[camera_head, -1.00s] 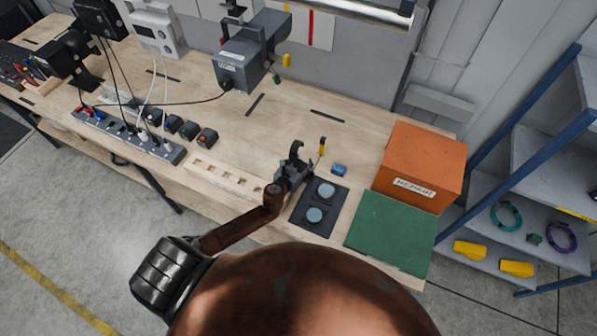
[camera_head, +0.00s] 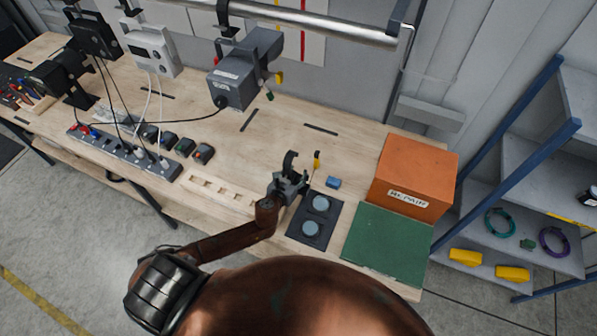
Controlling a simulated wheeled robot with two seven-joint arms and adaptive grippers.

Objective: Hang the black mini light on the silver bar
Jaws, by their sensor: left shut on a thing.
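My left gripper (camera_head: 280,191) reaches over the front edge of the workbench and is shut on a small dark piece, which I take to be the black mini light (camera_head: 291,163). A curved black hook stands up from it, open to one side. Where gripper and light meet is too small to make out. The silver bar (camera_head: 330,23) runs along the top of the view behind the bench, well away from the light. My right gripper is not in view.
A grey box (camera_head: 243,75) and a white unit (camera_head: 150,50) hang left along the bar. An orange box (camera_head: 413,175), green mat (camera_head: 387,245), dark pad with two discs (camera_head: 315,216) and blue block (camera_head: 333,182) are right of the gripper. A power strip (camera_head: 121,153) lies left.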

